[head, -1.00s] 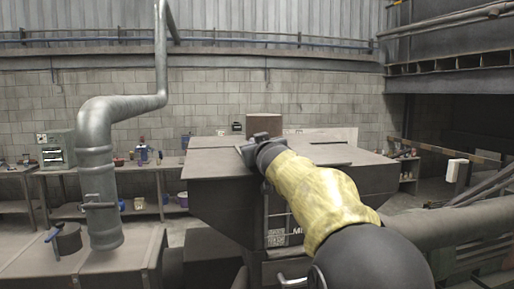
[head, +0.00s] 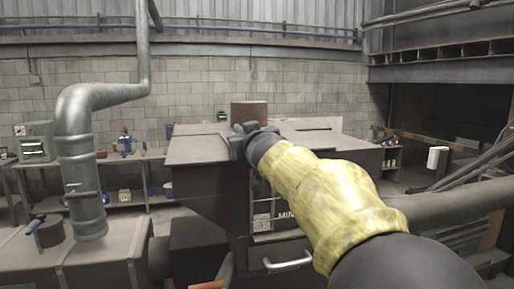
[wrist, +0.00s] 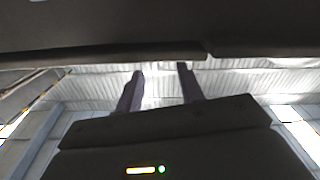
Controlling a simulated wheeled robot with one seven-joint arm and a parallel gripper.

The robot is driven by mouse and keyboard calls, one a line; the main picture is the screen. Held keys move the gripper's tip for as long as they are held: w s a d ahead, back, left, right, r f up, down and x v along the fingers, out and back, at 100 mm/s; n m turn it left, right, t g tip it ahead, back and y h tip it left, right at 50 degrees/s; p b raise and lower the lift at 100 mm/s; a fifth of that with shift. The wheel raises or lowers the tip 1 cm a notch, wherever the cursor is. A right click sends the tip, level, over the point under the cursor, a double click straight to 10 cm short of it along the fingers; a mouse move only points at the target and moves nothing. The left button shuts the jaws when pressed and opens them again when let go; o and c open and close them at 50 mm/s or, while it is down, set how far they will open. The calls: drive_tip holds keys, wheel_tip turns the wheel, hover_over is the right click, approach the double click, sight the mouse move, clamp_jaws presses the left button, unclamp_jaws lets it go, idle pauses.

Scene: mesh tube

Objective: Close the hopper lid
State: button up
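The hopper (head: 205,195) is a large dark grey-brown metal bin in the middle of the head view, with sloping sides and a pale flat top. Flat panels (head: 196,150) cover its top; the head view does not clearly show which is the lid or how far it is shut. My gripper (head: 242,135) is over the middle of the top, and my forearm hides part of the right side. In the wrist view my gripper's two fingers (wrist: 158,85) are apart with nothing between them. A dark flat surface (wrist: 110,35) with a seam crosses above them; contact cannot be told.
A grey pipe (head: 80,160) rises from a metal bench at left. A silver handle (head: 288,262) sits on the hopper's front. A brown box-like object (head: 249,112) shows behind the top. Shelves (head: 125,157) line the back wall. A thick horizontal pipe (head: 465,200) is at right.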

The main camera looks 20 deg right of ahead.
drive_tip(key=s, duration=1.1)
drive_tip(key=shift+a, duration=0.45)
drive_tip(key=shift+f, duration=0.2)
wheel_tip(320, 180, down, 23)
drive_tip(key=a+m+g, duration=0.1)
drive_tip(key=a+g, duration=0.1)
drive_tip(key=g, duration=0.5)
drive_tip(key=s+a+f+g, duration=0.2)
drive_tip(key=s+f+g, duration=0.2)
drive_tip(key=s+f, duration=0.4)
drive_tip(key=s+a+f+g+y, duration=0.1)
drive_tip(key=s+f+g, duration=0.3)
drive_tip(key=s+f, duration=0.4)
wheel_tip(320, 180, down, 6)
drive_tip(key=shift+s+a+r+y, duration=0.15)
drive_tip(key=shift+a+y, duration=0.15)
drive_tip(key=shift+a, duration=0.3)
